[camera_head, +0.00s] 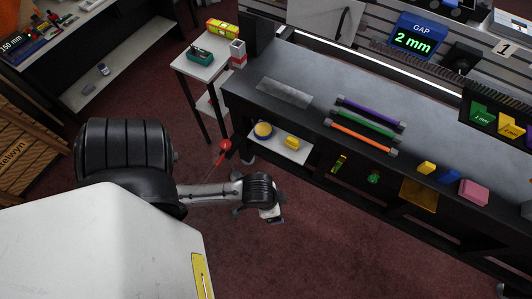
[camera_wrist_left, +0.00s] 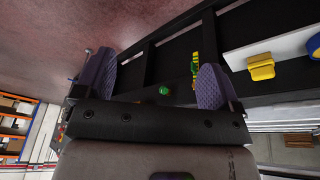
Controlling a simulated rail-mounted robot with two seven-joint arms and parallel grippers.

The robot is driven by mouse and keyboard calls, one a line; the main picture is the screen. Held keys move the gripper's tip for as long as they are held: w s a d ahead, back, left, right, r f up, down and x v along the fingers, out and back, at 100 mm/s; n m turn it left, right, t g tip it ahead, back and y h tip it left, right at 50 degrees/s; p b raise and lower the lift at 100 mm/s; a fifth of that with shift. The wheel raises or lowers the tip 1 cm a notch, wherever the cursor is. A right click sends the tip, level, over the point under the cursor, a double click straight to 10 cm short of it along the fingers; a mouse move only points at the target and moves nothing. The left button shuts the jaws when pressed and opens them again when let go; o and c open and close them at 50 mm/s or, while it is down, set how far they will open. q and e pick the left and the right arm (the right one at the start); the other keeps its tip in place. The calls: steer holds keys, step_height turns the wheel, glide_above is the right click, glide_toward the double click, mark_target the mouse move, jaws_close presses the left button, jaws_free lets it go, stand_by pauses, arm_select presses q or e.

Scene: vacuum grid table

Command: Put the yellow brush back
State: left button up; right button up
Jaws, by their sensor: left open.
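A small yellow object (camera_head: 292,142), which looks like the yellow brush, lies on a white shelf (camera_head: 293,155) at the front of the grid table. It also shows at the right of the left wrist view (camera_wrist_left: 261,66); its bristles cannot be made out. My right gripper is in neither view.
A round blue-and-yellow item (camera_head: 263,130) sits beside the yellow object. Purple, green and orange bars (camera_head: 365,122) lie on the table (camera_head: 285,92). Yellow, blue and pink blocks (camera_head: 473,192) are along its front edge. A side stand (camera_head: 203,70) is at the left; open floor lies in front.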

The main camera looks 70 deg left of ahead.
arm_select(q)
steer(key=shift+t+y, duration=0.3)
steer(key=s+r, duration=0.2)
steer(key=r, duration=0.1)
steer(key=shift+s, duration=0.4)
step_height(320, 180, up, 27)
steer(key=p, duration=2.7)
steer(key=shift+r, duration=0.1)
